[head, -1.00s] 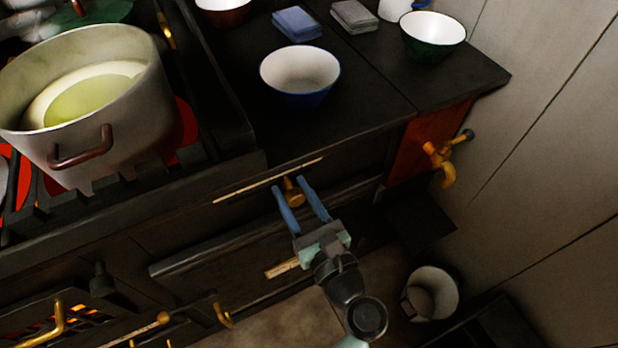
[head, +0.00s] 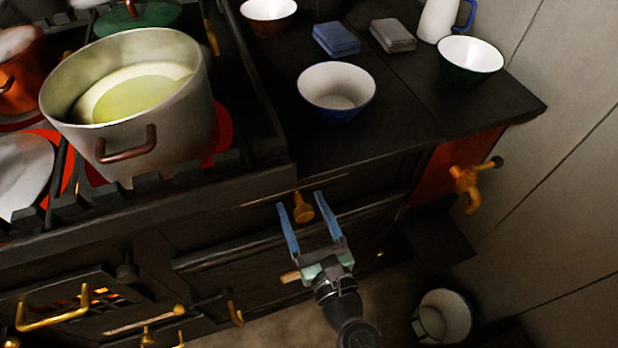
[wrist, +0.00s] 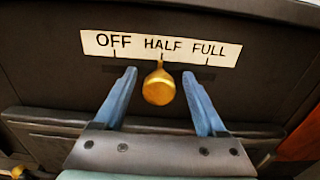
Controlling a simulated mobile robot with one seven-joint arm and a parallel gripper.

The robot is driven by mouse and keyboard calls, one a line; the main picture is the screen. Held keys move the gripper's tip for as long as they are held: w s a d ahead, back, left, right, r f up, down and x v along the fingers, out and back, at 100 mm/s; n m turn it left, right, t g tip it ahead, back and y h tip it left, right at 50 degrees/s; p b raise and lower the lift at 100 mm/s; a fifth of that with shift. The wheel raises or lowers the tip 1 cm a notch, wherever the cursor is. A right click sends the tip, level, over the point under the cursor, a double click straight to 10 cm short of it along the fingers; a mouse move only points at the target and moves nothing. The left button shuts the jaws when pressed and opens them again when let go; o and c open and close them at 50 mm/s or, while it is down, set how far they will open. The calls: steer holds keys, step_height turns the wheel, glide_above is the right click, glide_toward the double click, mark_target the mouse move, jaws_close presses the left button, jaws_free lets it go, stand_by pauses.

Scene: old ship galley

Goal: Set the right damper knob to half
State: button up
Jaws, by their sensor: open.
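The brass damper knob (head: 303,208) is on the dark stove front, below the counter edge. In the wrist view the knob (wrist: 158,88) hangs below a cream label strip (wrist: 160,47) reading OFF, HALF, FULL. Its narrow tip points up at the HALF mark. My gripper (head: 301,200) is open, with one blue finger on each side of the knob. In the wrist view the gripper (wrist: 159,73) shows gaps between both fingers and the knob, so nothing is held.
A large pot (head: 135,110) stands on the stove top at left. A blue-rimmed bowl (head: 337,92) is on the counter above the knob. A brass tap (head: 470,186) sticks out at right. A bucket (head: 443,314) is on the floor. A rail (head: 220,258) runs below the knob.

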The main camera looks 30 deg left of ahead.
steer(key=p+v, duration=0.1)
steer(key=v, duration=1.2)
steer(key=shift+p, duration=0.3)
steer(key=shift+a, duration=0.1)
